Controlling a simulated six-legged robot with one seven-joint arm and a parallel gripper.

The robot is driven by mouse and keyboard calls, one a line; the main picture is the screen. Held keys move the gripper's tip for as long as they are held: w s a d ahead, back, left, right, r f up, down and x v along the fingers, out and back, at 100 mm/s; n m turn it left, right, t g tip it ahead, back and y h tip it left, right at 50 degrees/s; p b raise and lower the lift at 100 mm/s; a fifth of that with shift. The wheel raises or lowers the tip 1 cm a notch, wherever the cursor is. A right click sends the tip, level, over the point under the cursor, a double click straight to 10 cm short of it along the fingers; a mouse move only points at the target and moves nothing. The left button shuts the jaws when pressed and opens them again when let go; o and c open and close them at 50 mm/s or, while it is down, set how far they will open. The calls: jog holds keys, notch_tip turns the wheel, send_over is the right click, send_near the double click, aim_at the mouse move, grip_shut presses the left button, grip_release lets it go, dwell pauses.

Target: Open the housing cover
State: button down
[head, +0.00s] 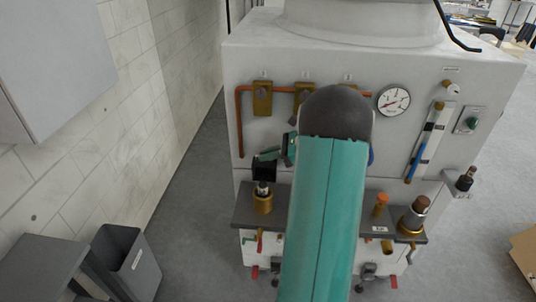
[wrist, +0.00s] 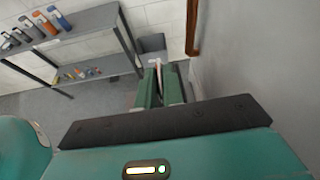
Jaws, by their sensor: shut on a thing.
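The washer is a light grey cabinet (head: 310,62) with a white round top (head: 360,22). I cannot tell for sure which panel is the housing cover, and no open gap shows. My green arm hides the middle of the front. My gripper (head: 268,156) is partly hidden at the left of the front, close to a black box-like part (head: 264,170). In the wrist view my gripper (wrist: 159,88) has its two green fingers nearly together around a thin pale piece (wrist: 158,72). What that piece belongs to is unclear.
A copper pipe (head: 239,125), a brass valve (head: 262,98) and a round gauge (head: 394,100) are on the front. A dark ledge (head: 340,225) with brass fittings juts out below. A grey bin (head: 125,262) stands at the left. Open floor (head: 195,225) lies between bin and cabinet.

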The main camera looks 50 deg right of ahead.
jog(key=shift+s+f, duration=0.15)
jog(key=shift+f, duration=0.1)
jog(key=c, duration=1.8)
grip_release()
jog(key=shift+d, duration=0.1)
jog(key=shift+r, duration=0.1)
jog(key=v, duration=0.7)
jog(key=shift+s+r, duration=0.1)
jog(key=shift+s, duration=0.05)
